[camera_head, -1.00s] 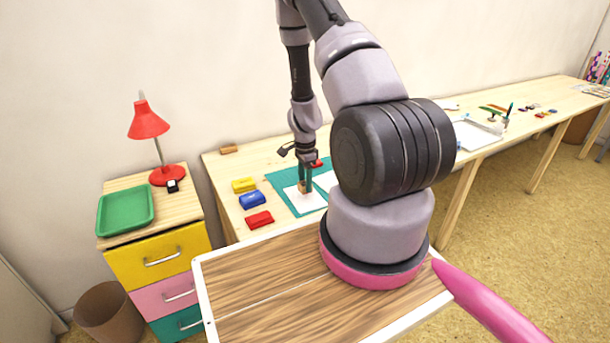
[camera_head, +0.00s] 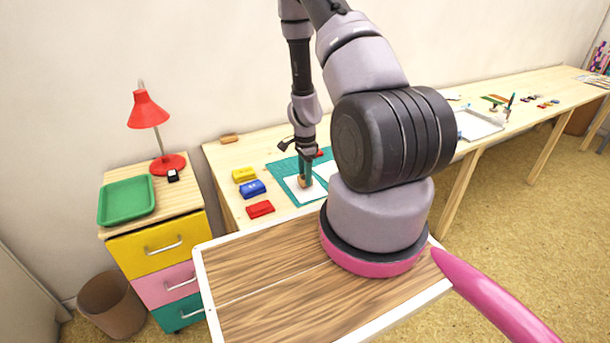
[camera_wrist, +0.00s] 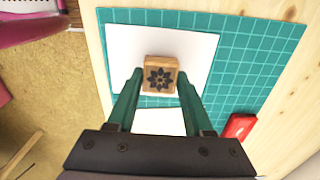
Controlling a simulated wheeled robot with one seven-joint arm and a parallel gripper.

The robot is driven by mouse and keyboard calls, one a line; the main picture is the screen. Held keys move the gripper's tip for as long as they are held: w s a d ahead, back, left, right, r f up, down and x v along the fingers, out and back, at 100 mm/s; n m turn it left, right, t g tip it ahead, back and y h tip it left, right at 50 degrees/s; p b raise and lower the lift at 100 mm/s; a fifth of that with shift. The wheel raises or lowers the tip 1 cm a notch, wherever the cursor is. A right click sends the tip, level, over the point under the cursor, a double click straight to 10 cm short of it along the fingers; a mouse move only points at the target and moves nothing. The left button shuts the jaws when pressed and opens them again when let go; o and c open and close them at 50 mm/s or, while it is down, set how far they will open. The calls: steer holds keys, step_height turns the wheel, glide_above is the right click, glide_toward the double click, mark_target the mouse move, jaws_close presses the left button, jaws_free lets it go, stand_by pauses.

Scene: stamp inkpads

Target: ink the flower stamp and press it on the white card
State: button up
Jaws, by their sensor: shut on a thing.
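The wooden flower stamp (camera_wrist: 160,80) shows a dark flower on its upward face in the wrist view. My gripper (camera_wrist: 161,88) is shut on it, with a green finger on each side. The stamp is over a white sheet (camera_wrist: 195,48) on the teal cutting mat (camera_wrist: 262,55); whether it touches the sheet is hard to tell. A second white piece (camera_wrist: 158,122) lies between the fingers, nearer the wrist. In the head view, my gripper (camera_head: 304,178) points down over the white sheet (camera_head: 296,191) on the mat. The stamp's underside is hidden.
Yellow (camera_head: 244,175), blue (camera_head: 252,189) and red (camera_head: 260,209) inkpads lie left of the mat. Another red block (camera_wrist: 239,126) lies at the mat's edge. A wooden block (camera_head: 229,138) lies at the back left. A red lamp (camera_head: 149,110) and green tray (camera_head: 126,200) stand on the drawer unit.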

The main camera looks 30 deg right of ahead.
steer(key=shift+f, duration=0.55)
stand_by(0.4)
steer(key=shift+r, duration=0.2)
stand_by(0.5)
steer(key=shift+r, duration=0.35)
steer(key=shift+r, duration=0.1)
steer(key=shift+r, duration=2.75)
steer(key=shift+d, duration=0.1)
